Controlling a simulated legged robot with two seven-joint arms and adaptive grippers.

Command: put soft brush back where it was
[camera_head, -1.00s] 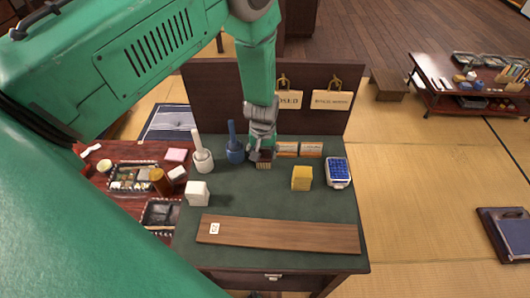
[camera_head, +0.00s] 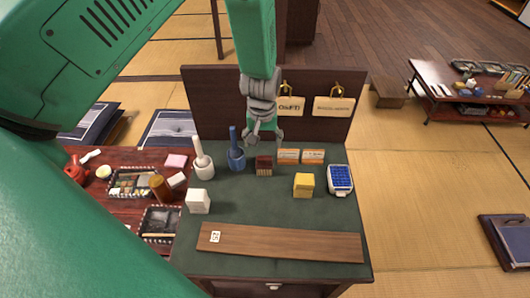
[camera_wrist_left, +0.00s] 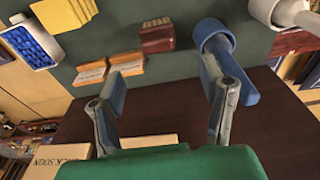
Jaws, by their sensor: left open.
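A small dark-red brush-like block (camera_head: 264,165) stands on the green desk top, right of the blue holder; I take it for the soft brush. It also shows in the left wrist view (camera_wrist_left: 157,37). My left gripper (camera_head: 264,140) is just behind and above it, open, with its fingers apart and nothing between them. In the left wrist view the gripper (camera_wrist_left: 166,78) is clear of the block, and its right finger is close to the blue handle. My right gripper is not in view.
The blue holder (camera_head: 237,161) with its upright handle and a white one (camera_head: 205,168) stand left of the block. Small wooden signs (camera_head: 313,156), a yellow block (camera_head: 304,185), a blue-topped pad (camera_head: 340,179) and a white block (camera_head: 198,202) surround it. A plank (camera_head: 290,243) lies in front.

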